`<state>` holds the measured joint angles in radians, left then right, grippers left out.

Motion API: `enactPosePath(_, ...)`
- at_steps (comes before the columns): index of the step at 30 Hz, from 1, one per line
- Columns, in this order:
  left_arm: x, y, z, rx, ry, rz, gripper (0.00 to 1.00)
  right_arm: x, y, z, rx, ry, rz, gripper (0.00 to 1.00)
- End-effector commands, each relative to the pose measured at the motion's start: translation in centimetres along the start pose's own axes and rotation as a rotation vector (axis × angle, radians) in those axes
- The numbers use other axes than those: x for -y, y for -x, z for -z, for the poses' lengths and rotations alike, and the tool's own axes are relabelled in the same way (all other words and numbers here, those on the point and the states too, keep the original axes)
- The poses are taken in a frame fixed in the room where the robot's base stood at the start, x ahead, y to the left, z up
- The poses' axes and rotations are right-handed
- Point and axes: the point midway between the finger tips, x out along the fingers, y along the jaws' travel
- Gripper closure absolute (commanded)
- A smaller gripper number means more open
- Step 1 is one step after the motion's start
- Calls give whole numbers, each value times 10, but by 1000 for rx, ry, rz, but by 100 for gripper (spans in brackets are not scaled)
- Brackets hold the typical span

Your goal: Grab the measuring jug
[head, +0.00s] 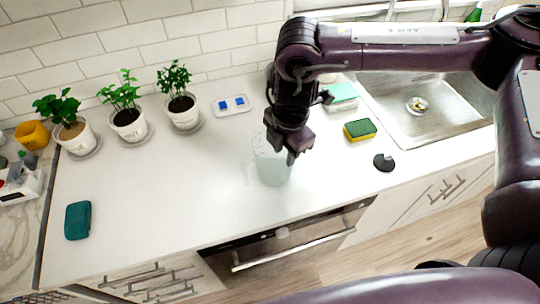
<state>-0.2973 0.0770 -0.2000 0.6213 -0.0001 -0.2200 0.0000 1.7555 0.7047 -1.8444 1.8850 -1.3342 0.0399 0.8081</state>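The measuring jug (272,168) is clear and pale, standing upright on the white counter near its front edge. Its handle side faces left. My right gripper (287,150) points down at the jug's top from above and overlaps its upper right part in the head view. The gripper hides part of the rim. I cannot tell whether the fingers touch the jug or how far apart they are. My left gripper is not in view.
Potted plants (128,123) line the back left. A sponge (360,130), a dark stopper-like object (384,162) and the sink (425,105) lie to the right. A teal case (78,220) lies at left. A white tray (232,105) sits behind. The counter left of the jug is clear.

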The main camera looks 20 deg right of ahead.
Motion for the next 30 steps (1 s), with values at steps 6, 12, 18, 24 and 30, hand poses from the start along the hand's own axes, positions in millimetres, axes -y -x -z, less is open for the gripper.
enactPosePath(6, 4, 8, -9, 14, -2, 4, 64, 1, -20, 0, 3, 1, 2, 69)
enactPosePath(12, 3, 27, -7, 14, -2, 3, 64, 2, -42, -1, 4, 2, 3, 69)
enactPosePath(18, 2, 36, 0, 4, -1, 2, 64, 2, -72, -1, 4, 2, 1, 69)
enactPosePath(24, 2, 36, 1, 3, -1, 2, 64, 2, -78, -1, 3, 2, -1, 69)
enactPosePath(30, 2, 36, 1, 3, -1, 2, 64, 2, -78, -1, 2, 2, -1, 82)
